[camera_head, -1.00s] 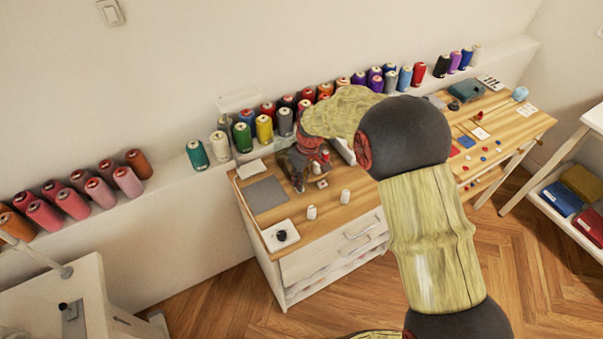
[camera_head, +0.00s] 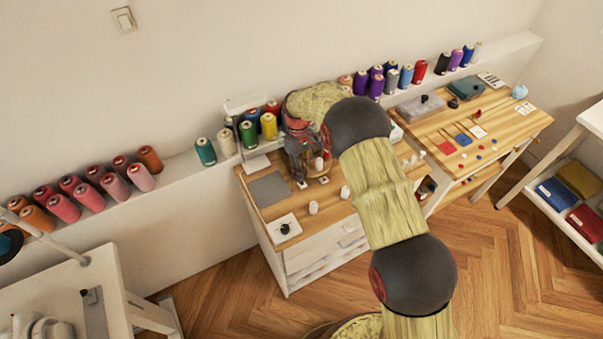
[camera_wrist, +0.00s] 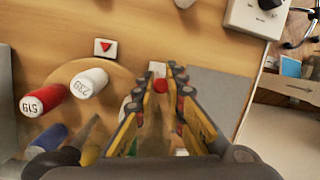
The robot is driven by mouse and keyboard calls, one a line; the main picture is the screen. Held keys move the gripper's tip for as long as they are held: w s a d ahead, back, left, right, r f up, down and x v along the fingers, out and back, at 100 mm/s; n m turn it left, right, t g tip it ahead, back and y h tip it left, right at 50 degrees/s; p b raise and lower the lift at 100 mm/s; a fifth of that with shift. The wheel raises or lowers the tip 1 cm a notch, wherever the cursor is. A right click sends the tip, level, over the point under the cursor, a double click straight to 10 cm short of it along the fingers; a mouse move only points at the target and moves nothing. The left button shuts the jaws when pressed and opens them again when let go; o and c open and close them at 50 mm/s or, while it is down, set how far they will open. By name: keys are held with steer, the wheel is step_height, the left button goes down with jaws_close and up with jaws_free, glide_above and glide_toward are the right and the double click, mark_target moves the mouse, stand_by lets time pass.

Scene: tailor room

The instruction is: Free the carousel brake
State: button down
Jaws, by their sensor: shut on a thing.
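In the wrist view my gripper (camera_wrist: 161,77) points down at the wooden table, its fingers either side of a small red-and-white piece (camera_wrist: 158,68) and closed on it. I cannot tell for sure whether this piece is the brake. A round wooden disc (camera_wrist: 121,82), which looks like the carousel, lies left of the fingers and carries a red spool (camera_wrist: 43,100) and a white spool (camera_wrist: 88,83). A white tile with a red triangle (camera_wrist: 103,47) lies beyond the disc. In the head view my gripper (camera_head: 300,180) is over the table, and my arm hides much around it.
A grey mat (camera_head: 270,188) and a white plate with a black knob (camera_head: 284,229) lie at the table's left. Several coloured spools (camera_head: 248,134) line the wall ledge behind. A second wooden table (camera_head: 510,115) stands right.

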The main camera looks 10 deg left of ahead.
stand_by(0.3)
steer(key=c, duration=1.8)
jaws_free()
steer(key=shift+v, duration=4)
steer(key=shift+w, duration=0.1)
